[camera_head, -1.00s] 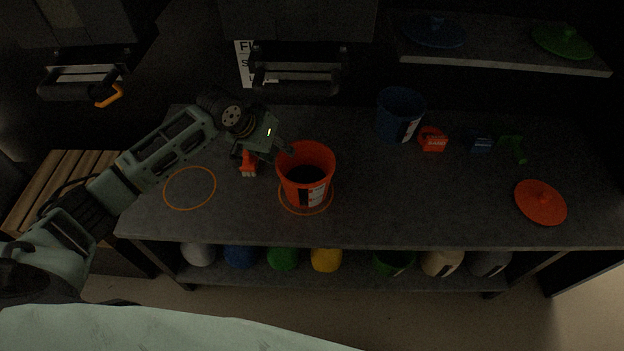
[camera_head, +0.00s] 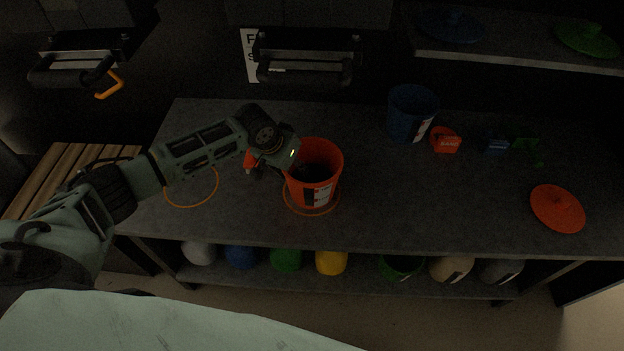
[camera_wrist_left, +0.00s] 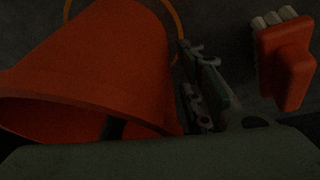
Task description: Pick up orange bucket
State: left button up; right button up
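The orange bucket (camera_head: 325,190) stands upright on the dark workbench, with a white label on its front. It also fills the left of the left wrist view (camera_wrist_left: 95,65), with its mouth toward the camera. My left gripper (camera_head: 283,170) is at the bucket's left rim. In the wrist view, one finger of the left gripper (camera_wrist_left: 160,112) is outside the wall, close beside it. A dark shape inside the mouth looks like the other finger. The fingers appear apart, with the rim between them. My right gripper is not in view.
A red brush-like item (camera_wrist_left: 285,62) lies just left of the bucket in the head view. A blue bucket (camera_head: 411,115), small coloured tools (camera_head: 445,140) and an orange lid (camera_head: 557,208) are to the right. An orange ring outline (camera_head: 190,187) marks clear bench at left.

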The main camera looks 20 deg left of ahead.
pick_arm(q)
jog(key=shift+c, duration=0.3)
grip_shut()
jog(key=shift+w, duration=0.1)
dwell(0.4)
